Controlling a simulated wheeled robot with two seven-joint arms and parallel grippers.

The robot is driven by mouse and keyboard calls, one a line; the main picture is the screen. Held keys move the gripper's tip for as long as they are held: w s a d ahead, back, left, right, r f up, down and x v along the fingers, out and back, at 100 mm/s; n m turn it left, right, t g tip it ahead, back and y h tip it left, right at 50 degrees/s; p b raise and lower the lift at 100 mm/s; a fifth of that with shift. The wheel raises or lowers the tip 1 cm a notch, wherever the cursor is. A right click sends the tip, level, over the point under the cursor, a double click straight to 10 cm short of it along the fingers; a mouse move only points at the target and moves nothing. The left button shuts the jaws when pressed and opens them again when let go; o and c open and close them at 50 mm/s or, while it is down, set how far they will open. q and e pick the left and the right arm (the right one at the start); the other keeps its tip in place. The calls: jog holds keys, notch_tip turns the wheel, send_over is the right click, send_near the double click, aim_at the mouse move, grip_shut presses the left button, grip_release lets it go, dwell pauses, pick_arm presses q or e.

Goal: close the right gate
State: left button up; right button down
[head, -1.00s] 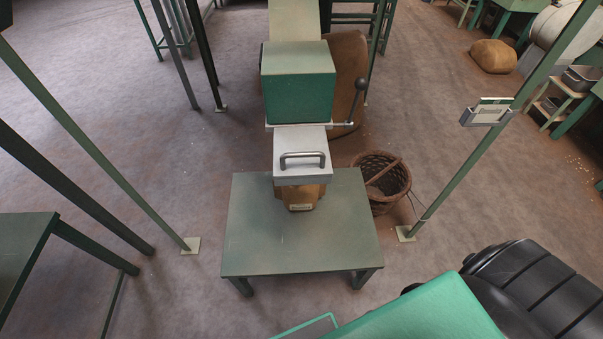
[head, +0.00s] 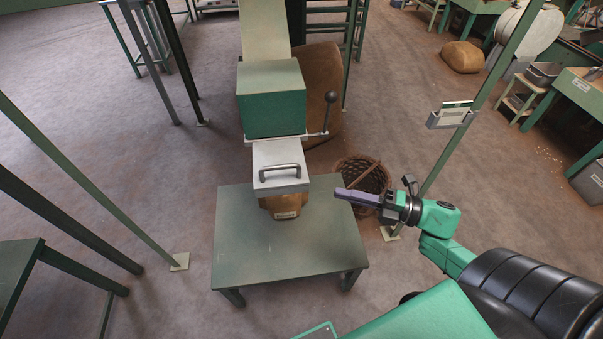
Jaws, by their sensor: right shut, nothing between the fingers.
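A green hopper box (head: 271,98) stands at the centre under a pale chute. A pale grey gate plate (head: 270,154) with a grey bar handle (head: 279,172) sticks out toward me below the box. A lever with a dark ball knob (head: 331,97) stands at the box's right side. My right gripper (head: 339,193) is shut and empty. It points left over the right edge of the green table, to the right of the handle and apart from it. My left gripper is not in view.
A brown container (head: 284,207) with a small label sits under the plate on the green table (head: 240,262). A wicker basket (head: 365,173) stands on the floor behind my right gripper. A green post (head: 480,100) carrying a label holder (head: 450,116) rises at the right.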

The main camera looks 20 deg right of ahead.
jog(key=s+a+r+n+g+y, duration=0.3)
jog(key=a+r+n, duration=0.1)
jog(key=r, duration=0.1)
jog(key=shift+h, duration=0.3)
jog(key=w+a+p, duration=0.1)
jog(key=w+a, duration=0.1)
jog(key=w+a+p, duration=0.1)
jog(key=w+a, duration=0.2)
jog(key=w+a+p, duration=0.1)
jog(key=w+a, duration=0.1)
jog(key=w, duration=0.1)
jog(key=shift+w+a+r, duration=0.25)
jog(key=shift+r, duration=0.05)
jog(key=shift+w+d, duration=0.1)
jog(key=shift+w, duration=0.15)
